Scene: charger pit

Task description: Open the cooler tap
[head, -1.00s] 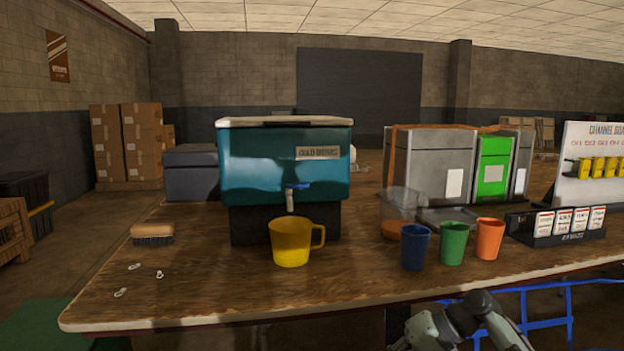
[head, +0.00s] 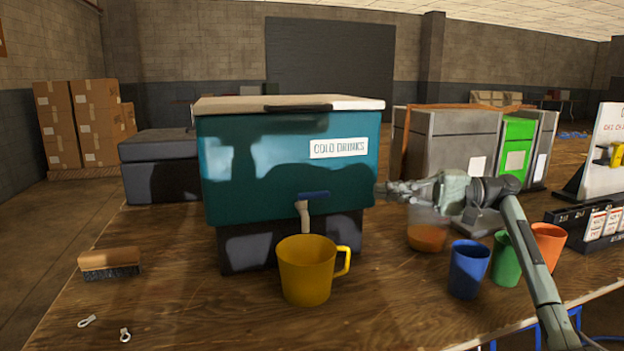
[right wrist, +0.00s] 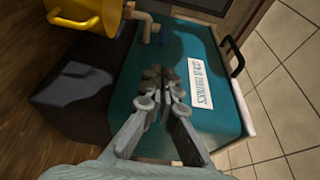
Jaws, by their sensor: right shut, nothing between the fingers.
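The teal cooler (head: 260,165) with a pale lid and a "COLD DRINKS" label stands on a dark block on the table. Its tap (head: 304,214) has a white spout and a blue lever (head: 313,195) low on the front. A yellow mug (head: 305,278) stands upright below the tap. My right gripper (head: 382,188) is shut and empty, beside the cooler's right edge and to the right of the lever. In the right wrist view, the closed fingers (right wrist: 163,75) appear over the cooler's front, apart from the tap (right wrist: 152,30). My left gripper is out of view.
Blue (head: 469,268), green (head: 505,262) and orange cups stand at right, partly behind my right arm. A clear container (head: 428,232) with orange contents is near the gripper. A brush (head: 109,263) lies at left. The front left table is mostly clear.

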